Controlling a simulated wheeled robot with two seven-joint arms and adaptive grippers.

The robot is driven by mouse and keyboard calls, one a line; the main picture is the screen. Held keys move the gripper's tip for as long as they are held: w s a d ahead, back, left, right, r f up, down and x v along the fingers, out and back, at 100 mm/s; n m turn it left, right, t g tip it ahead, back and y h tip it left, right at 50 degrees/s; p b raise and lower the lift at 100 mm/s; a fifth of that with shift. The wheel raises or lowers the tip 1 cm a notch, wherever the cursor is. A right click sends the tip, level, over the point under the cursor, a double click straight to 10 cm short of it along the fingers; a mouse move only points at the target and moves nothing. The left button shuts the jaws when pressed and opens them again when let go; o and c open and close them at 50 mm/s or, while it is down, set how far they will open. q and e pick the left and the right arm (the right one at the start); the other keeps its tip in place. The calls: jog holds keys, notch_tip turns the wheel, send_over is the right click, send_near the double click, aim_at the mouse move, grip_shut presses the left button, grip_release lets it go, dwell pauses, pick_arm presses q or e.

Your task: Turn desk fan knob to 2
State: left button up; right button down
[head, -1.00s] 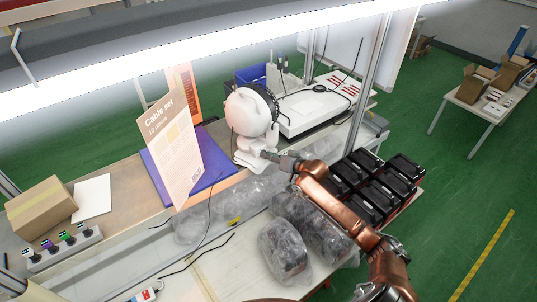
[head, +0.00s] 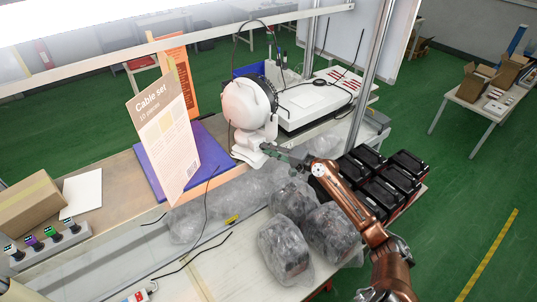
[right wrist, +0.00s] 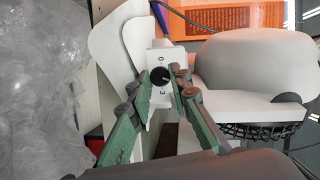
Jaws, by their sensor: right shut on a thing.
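The white desk fan (head: 247,104) stands on the bench, its round head facing right and back. Its white base (head: 250,150) is below the head. In the right wrist view the fan's control face (right wrist: 158,58) shows a black knob (right wrist: 160,76) between the marks 0 and 3. My right gripper (head: 268,151) reaches the base from the right. In the right wrist view its green-padded fingers (right wrist: 163,82) are shut on the knob from either side. The fingers and the knob's own black face hide the other marks and the exact setting. My left gripper is not in view.
A cable set board (head: 168,135) stands on a blue mat (head: 213,150) left of the fan. Plastic-wrapped bundles (head: 285,245) lie in front. Black boxes (head: 375,185) are at right. A white device (head: 315,100) stands behind the fan. A switch strip (head: 48,248) is at left.

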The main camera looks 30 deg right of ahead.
jog(key=shift+f+m+y+b, duration=0.1)
jog(key=shift+m+y+b, duration=0.2)
jog(key=shift+m+b, duration=0.25)
jog(key=c, duration=1.8)
grip_release()
jog(key=shift+o, duration=0.2)
jog(key=v, duration=0.8)
jog(key=shift+f, duration=0.1)
